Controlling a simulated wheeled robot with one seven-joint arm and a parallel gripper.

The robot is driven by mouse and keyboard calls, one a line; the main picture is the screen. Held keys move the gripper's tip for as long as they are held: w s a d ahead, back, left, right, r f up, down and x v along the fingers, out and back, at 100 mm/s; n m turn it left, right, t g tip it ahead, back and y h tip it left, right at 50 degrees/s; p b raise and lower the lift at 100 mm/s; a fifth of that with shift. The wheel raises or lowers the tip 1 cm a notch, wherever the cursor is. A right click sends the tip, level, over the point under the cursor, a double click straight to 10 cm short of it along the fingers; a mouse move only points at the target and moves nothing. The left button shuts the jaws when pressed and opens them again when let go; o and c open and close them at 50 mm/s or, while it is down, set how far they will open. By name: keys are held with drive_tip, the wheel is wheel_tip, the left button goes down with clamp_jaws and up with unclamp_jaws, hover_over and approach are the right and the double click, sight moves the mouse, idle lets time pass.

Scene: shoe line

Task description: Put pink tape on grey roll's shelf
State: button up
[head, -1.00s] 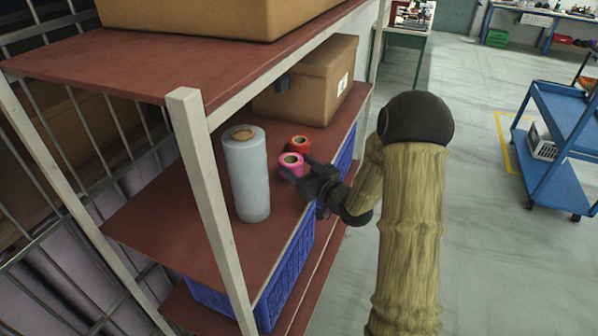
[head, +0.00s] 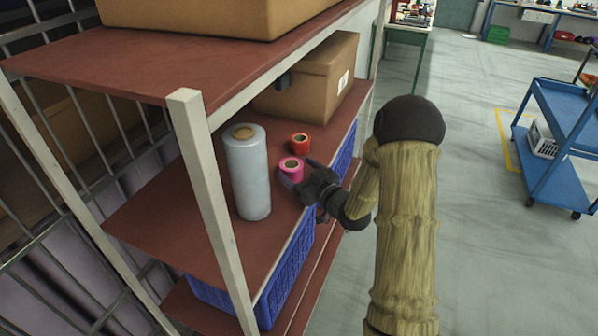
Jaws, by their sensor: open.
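The pink tape (head: 291,169) sits on the middle red-brown shelf (head: 170,215). The tall grey roll (head: 247,172) stands upright on the same shelf, just left of the pink tape. My gripper (head: 297,178) is open at the shelf's front edge, with its fingers right at the pink tape. One finger shows on its right side and the other at its lower left. Whether the fingers touch the tape I cannot tell.
A red tape roll (head: 300,143) lies just behind the pink tape. A cardboard box (head: 308,80) stands farther back on this shelf. A white post (head: 209,200) rises at the near corner. Blue crates (head: 288,270) sit below. A blue cart (head: 560,150) stands at the right.

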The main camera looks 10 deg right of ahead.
drive_tip(key=shift+r, duration=0.1)
drive_tip(key=b+v, duration=0.4)
drive_tip(key=v, duration=0.8)
drive_tip(key=shift+b, duration=0.3)
